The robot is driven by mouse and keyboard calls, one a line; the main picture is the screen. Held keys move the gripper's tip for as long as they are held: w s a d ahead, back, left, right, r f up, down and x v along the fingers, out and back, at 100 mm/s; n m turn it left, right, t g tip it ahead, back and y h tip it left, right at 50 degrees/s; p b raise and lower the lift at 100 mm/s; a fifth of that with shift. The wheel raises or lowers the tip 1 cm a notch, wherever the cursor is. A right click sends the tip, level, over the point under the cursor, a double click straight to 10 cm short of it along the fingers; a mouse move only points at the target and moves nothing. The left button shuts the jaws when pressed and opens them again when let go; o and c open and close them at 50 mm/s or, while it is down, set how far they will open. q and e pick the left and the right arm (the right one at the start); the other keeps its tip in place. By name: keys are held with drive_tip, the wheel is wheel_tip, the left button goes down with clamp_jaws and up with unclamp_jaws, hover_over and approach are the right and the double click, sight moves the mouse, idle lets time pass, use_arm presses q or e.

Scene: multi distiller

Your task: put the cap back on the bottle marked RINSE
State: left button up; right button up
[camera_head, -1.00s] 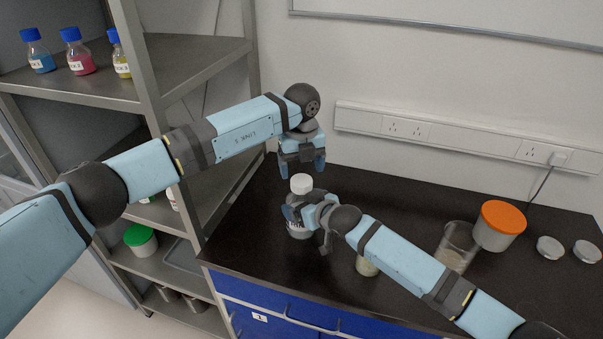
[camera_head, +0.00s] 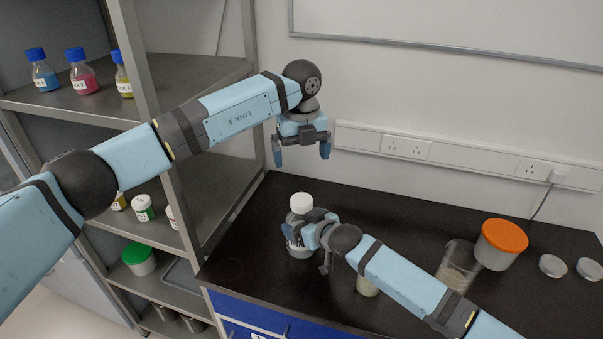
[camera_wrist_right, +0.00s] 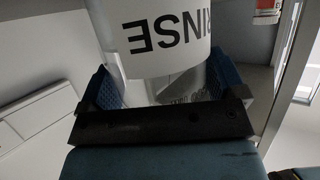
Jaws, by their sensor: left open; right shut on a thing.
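The RINSE bottle (camera_head: 300,251) stands upright on the black bench. Its label (camera_wrist_right: 168,36) fills the top of the right wrist view, upside down. My right gripper (camera_head: 304,231) is shut around the bottle's side, a finger on each side of it. A white cap (camera_head: 301,202) sits level on top of the bottle; whether it is screwed tight cannot be seen. My left gripper (camera_head: 301,154) is open and empty, with its fingers pointing down above the cap and clear of it.
On the bench to the right stand a beaker (camera_head: 458,266), an orange-lidded tub (camera_head: 497,248) and two flat lids (camera_head: 552,266). A small jar (camera_head: 367,287) is partly hidden behind my right arm. Shelves (camera_head: 185,85) with blue-capped bottles stand on the left.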

use_arm(q)
drive_tip(key=shift+r, duration=1.6)
use_arm(e)
drive_tip(key=o, duration=1.4)
drive_tip(key=shift+o, duration=0.2)
drive_tip(key=shift+s+d, duration=0.1)
use_arm(q)
drive_tip(key=shift+f, duration=0.15)
use_arm(e)
drive_tip(key=v, duration=1.3)
drive_tip(key=shift+s+r, duration=0.2)
drive_tip(key=shift+r, duration=0.05)
drive_tip(key=shift+d, duration=0.15)
